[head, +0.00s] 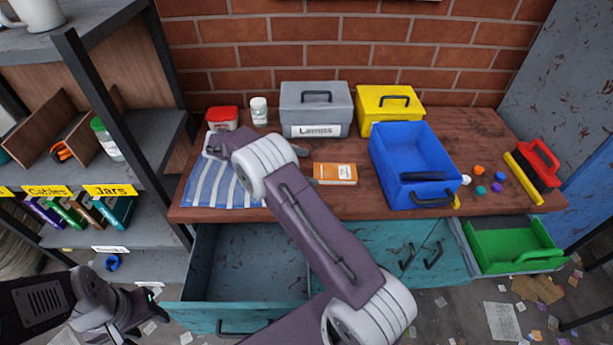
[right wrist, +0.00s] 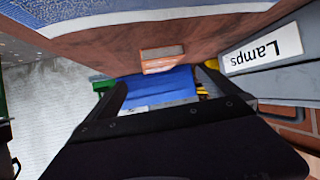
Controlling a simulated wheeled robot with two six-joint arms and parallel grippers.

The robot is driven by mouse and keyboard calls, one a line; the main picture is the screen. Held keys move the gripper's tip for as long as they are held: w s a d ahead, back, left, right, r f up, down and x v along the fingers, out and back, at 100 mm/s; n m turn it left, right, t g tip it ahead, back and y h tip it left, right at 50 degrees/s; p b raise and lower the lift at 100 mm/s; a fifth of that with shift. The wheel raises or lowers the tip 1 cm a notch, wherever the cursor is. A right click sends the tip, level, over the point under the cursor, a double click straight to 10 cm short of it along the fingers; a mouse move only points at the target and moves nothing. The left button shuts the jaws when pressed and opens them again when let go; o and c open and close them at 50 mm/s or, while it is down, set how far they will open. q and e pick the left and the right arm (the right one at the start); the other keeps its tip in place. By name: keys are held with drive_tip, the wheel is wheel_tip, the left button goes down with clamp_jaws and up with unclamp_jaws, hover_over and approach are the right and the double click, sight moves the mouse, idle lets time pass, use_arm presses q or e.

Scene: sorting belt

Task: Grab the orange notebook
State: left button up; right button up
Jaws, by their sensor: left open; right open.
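The orange notebook (head: 335,174) lies flat on the brown worktable, in front of the grey Lamps box. In the right wrist view the orange notebook (right wrist: 162,60) shows ahead of the fingers, edge-on. My right gripper (head: 306,167) is open and low over the table, just left of the notebook, its fingers pointing towards it; my own arm hides most of it. The right wrist view shows its two fingers (right wrist: 163,88) apart with nothing between them. My left gripper (head: 143,308) is open and empty at the lower left, away from the table.
The grey Lamps box (head: 316,104) and yellow box (head: 390,104) stand behind; a blue bin (head: 413,160) stands to the right. A striped cloth (head: 205,187) lies at the left. An open drawer (head: 248,250) juts out below. A shelf (head: 150,140) stands at the left.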

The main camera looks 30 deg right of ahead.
sight(335, 171)
drive_tip(key=shift+s+d, duration=0.1)
drive_tip(key=shift+s, duration=0.3)
drive_tip(key=shift+s+d, duration=0.2)
drive_tip(key=x, duration=0.3)
drive_tip(key=shift+w+f, duration=0.15)
drive_tip(key=shift+w, duration=0.15)
drive_tip(key=x, duration=0.5)
drive_tip(key=shift+d, duration=0.35)
drive_tip(key=c, duration=1.7)
